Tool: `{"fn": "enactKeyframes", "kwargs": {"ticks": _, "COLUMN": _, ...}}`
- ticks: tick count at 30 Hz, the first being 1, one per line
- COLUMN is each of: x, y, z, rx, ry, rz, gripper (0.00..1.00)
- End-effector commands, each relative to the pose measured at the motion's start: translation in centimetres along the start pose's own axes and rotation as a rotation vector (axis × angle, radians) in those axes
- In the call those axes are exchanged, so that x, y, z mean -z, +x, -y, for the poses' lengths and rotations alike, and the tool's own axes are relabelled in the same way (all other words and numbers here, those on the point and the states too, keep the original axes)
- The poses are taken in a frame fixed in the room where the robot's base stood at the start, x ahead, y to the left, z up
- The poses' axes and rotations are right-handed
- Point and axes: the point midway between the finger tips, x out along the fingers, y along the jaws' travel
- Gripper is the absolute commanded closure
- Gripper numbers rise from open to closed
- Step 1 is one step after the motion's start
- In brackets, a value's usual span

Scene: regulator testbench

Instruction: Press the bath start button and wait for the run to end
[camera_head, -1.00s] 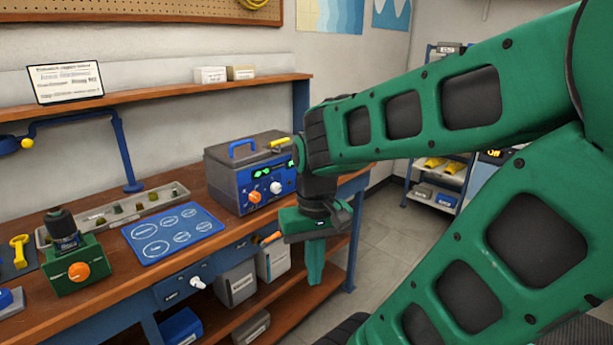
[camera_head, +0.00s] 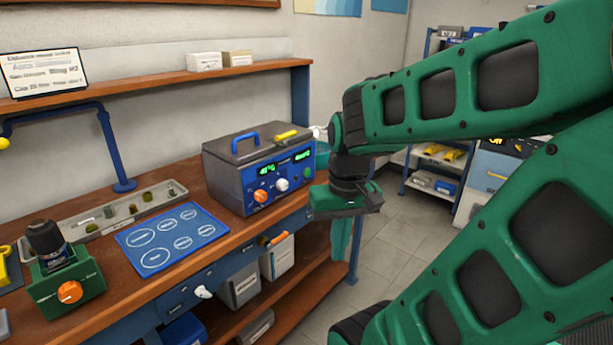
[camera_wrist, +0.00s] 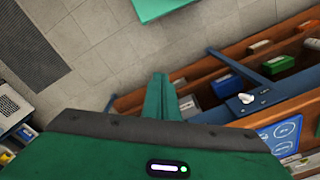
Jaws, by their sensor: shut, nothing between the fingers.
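The bath (camera_head: 225,177) is a grey box with a blue front panel, standing at the right end of the wooden bench. Its panel has two lit green displays (camera_head: 267,170), an orange knob (camera_head: 260,196) and a white knob (camera_head: 282,184). The right display's text is too small to read surely. A round green button (camera_head: 308,173) sits at the panel's right edge. My gripper (camera_head: 339,255) is shut and empty, pointing down, right of the bath and apart from it. Its closed fingers also show in the wrist view (camera_wrist: 160,80); the bath does not.
A blue mat (camera_head: 170,238) with printed circles, a metal tray (camera_head: 100,222) and a green fixture with an orange knob (camera_head: 69,292) lie left of the bath. A blue drawer with a white handle (camera_head: 203,292) is under the bench edge. Open floor (camera_head: 385,230) lies to the right.

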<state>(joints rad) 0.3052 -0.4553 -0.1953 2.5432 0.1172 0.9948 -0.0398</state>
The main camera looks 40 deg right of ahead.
Motion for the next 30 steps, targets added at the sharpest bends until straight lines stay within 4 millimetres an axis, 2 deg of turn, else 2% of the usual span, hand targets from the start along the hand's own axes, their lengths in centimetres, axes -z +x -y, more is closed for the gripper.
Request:
{"fn": "enactKeyframes", "kwargs": {"ticks": 10, "x": 11.8, "y": 2.0, "z": -1.1, "rx": 0.101, "ry": -0.011, "rz": -0.167, "gripper": 1.00}}
{"fn": "enactKeyframes", "kwargs": {"ticks": 18, "x": 20.8, "y": 3.5, "z": -4.3, "rx": 0.238, "ry": 0.021, "rz": -0.346, "gripper": 1.00}}
{"fn": "enactKeyframes", "kwargs": {"ticks": 24, "x": 25.8, "y": 3.7, "z": -7.9, "rx": 0.339, "ry": 0.072, "rz": -0.493, "gripper": 1.00}}
{"fn": "enactKeyframes", "kwargs": {"ticks": 30, "x": 28.3, "y": 3.4, "z": -10.4, "rx": 0.395, "ry": 0.111, "rz": -0.591, "gripper": 1.00}}
